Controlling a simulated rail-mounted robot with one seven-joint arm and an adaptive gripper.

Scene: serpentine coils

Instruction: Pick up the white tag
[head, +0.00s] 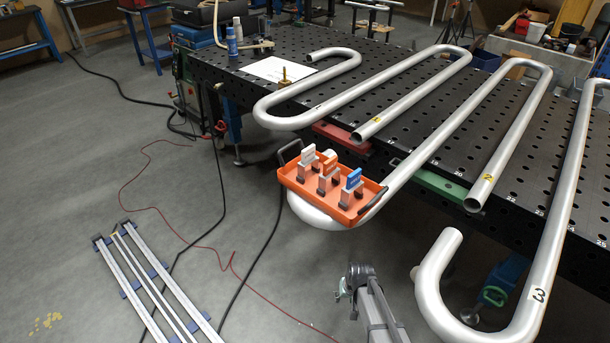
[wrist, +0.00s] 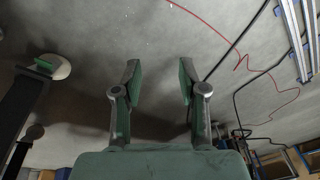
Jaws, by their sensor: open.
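The white tag (head: 307,154) stands upright in a small holder at the left end of the orange tray (head: 348,219). An orange tag (head: 329,165) and a blue tag (head: 353,179) stand in similar holders to its right. My gripper (wrist: 160,82) is open and empty in the wrist view, its two green-padded fingers apart over bare floor. Neither the tag nor the tray shows in the wrist view. In the head view my arm is at the bottom centre, below the tray and apart from it.
The tray rests by a bent coil tube at the edge of the black perforated table (head: 290,42). Large serpentine tubes (head: 515,130) cross the table, and one bend (head: 432,280) overhangs at the lower right. Metal rails (head: 160,285) and a red cable (head: 165,220) lie on the open floor.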

